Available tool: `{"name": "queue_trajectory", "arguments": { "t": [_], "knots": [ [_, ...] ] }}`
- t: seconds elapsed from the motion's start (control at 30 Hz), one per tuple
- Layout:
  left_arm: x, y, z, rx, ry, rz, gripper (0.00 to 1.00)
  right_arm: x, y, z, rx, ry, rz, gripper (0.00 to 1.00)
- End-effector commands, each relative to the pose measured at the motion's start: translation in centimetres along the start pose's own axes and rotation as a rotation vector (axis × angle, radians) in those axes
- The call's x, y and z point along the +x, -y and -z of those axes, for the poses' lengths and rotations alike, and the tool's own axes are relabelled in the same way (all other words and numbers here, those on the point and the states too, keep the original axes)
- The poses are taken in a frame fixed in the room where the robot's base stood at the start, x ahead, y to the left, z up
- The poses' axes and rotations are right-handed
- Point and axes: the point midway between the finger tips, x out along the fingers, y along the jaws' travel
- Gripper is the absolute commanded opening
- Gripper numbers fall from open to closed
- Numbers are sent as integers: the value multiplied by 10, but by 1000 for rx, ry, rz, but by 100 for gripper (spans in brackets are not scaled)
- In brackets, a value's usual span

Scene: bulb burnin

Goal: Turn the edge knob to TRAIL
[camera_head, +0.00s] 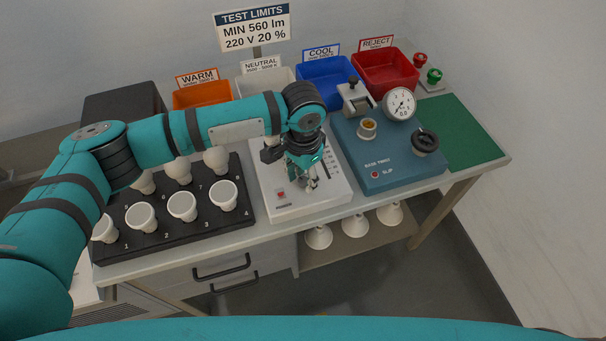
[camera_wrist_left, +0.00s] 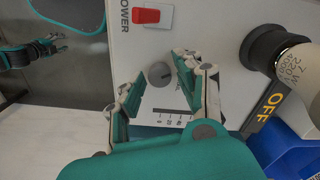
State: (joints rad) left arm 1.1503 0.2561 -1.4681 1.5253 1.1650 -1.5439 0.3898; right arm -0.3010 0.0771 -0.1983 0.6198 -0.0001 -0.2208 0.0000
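A white box (camera_head: 283,205) with a red switch stands in the middle of the table. My left gripper (camera_head: 308,182) points down over it in the head view. In the left wrist view, a small round grey knob (camera_wrist_left: 159,74) sits on the box's panel between the open, separated fingertips of this gripper (camera_wrist_left: 157,82). I cannot tell whether they touch the knob. The knob's labels are not readable. The red power switch (camera_wrist_left: 146,16) is nearby. Part of my right gripper (camera_wrist_left: 55,45) appears small in the wrist view's upper left; its finger state is unclear.
A bulb (camera_wrist_left: 298,66) stands in a black socket (camera_wrist_left: 264,48) beside the knob panel, near an OFF label (camera_wrist_left: 271,102). A black rack (camera_head: 170,233) with several bulbs is left of the box. A blue tester (camera_head: 382,160) with a gauge is to the right. Coloured bins stand behind.

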Motion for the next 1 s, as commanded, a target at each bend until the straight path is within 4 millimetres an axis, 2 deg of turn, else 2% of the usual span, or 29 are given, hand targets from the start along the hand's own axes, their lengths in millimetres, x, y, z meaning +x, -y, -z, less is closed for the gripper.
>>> {"name": "queue_trajectory", "arguments": {
  "t": [0.03, 0.23, 0.67, 1.0],
  "knots": [
    [0, 0, 0, 0, 0, 0, 27, 0, 0, 0, 0, 1, -1, 40],
    [0, 0, 0, 0, 0, 0, 0, 0, -2, -1, -2, 1, -3, 40],
    [-3, 0, 0, 61, 1, -1, 0, -10, -3, 0, -3, 1, -4, 40],
    [-5, 0, 0, 316, 1, -2, 0, -36, -3, 3, -4, 0, -3, 40]
  ]
}}
